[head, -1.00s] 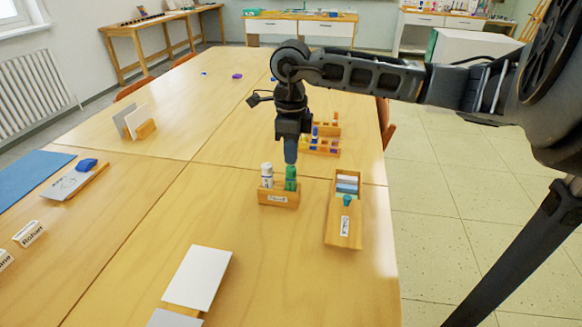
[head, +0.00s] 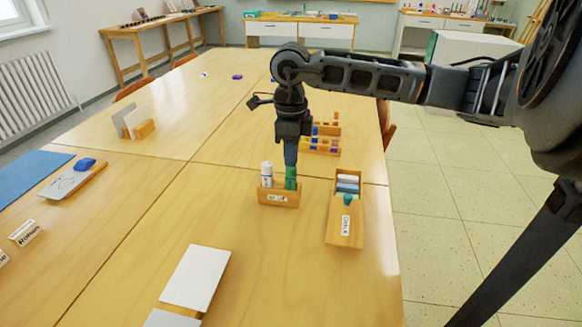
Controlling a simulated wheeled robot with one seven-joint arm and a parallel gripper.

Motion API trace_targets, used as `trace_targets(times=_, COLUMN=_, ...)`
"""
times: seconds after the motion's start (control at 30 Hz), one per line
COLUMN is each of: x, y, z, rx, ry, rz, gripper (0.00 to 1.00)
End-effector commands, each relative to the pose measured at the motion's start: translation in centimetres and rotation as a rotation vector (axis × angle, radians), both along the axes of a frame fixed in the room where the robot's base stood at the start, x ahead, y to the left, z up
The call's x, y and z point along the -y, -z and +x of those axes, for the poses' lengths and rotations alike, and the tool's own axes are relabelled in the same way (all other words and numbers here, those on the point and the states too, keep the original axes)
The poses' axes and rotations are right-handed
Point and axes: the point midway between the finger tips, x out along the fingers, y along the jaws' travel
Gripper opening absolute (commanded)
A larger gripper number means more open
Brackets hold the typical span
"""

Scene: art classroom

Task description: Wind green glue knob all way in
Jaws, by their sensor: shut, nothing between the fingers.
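A green glue stick (head: 291,180) stands upright in a small wooden holder (head: 278,198) with a label on its front. A white glue stick (head: 267,176) stands to its left in the same holder. My gripper (head: 291,164) points straight down directly over the green stick. Its fingers are shut with nothing between them, and the tips are at or just above the green top. I cannot tell whether they touch it. The green knob itself cannot be made out.
A wooden box (head: 345,222) with chalk-like sticks and a teal knob (head: 347,200) stands just right of the holder. A wooden rack (head: 322,148) of colored pieces is behind. White cards (head: 196,277) lie in front. The table (head: 120,245) left of the holder is mostly clear.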

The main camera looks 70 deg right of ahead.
Motion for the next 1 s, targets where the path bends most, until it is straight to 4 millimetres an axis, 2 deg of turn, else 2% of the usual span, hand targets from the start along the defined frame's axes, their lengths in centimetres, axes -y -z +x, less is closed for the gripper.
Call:
trace_targets(times=0.5, x=0.00, y=0.69, z=0.00, rx=0.000, ry=0.000, rz=0.000, gripper=0.00)
trace_targets(times=1.0, x=-0.01, y=-0.27, z=0.01, rx=0.000, ry=0.000, rz=0.000, gripper=0.00)
